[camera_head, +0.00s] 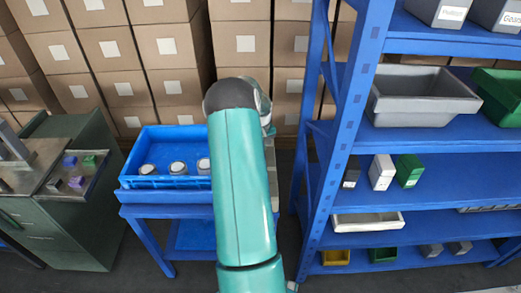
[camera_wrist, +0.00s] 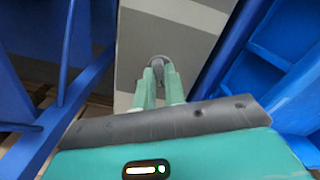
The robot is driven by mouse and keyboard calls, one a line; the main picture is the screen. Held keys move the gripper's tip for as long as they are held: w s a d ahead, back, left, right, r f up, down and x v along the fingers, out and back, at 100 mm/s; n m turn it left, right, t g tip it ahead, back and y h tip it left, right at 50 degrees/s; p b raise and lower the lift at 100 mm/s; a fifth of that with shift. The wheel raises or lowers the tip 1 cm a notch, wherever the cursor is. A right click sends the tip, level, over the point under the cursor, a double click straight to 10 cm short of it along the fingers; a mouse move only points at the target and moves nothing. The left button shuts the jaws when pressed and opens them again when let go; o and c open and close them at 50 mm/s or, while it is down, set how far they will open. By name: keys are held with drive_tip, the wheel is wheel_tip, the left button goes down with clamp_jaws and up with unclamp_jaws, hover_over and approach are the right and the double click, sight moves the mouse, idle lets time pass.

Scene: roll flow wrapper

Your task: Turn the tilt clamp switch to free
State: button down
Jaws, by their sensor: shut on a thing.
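In the wrist view, my gripper (camera_wrist: 158,76) has its two pale green fingers close together. They are shut on a small dark grey rounded knob (camera_wrist: 157,60), which looks like the tilt clamp switch. The knob stands out from a flat light grey and white panel (camera_wrist: 185,32). Any markings around the knob are too small or hidden, so I cannot tell its setting. In the head view, my arm hides the gripper and the switch.
A blue shelf rack (camera_head: 345,110) stands on the right with bins. A blue crate (camera_head: 150,185) with several round jars is on a blue stand at the left. A green-grey cabinet (camera_head: 75,220) is further left. Cardboard boxes (camera_head: 110,50) are stacked behind.

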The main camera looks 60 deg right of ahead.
drive_tip(key=shift+n, duration=0.3)
drive_tip(key=c, duration=1.5)
unclamp_jaws()
drive_tip(key=shift+o, duration=0.2)
wheel_tip(320, 180, up, 14)
drive_tip(key=shift+f, duration=0.1)
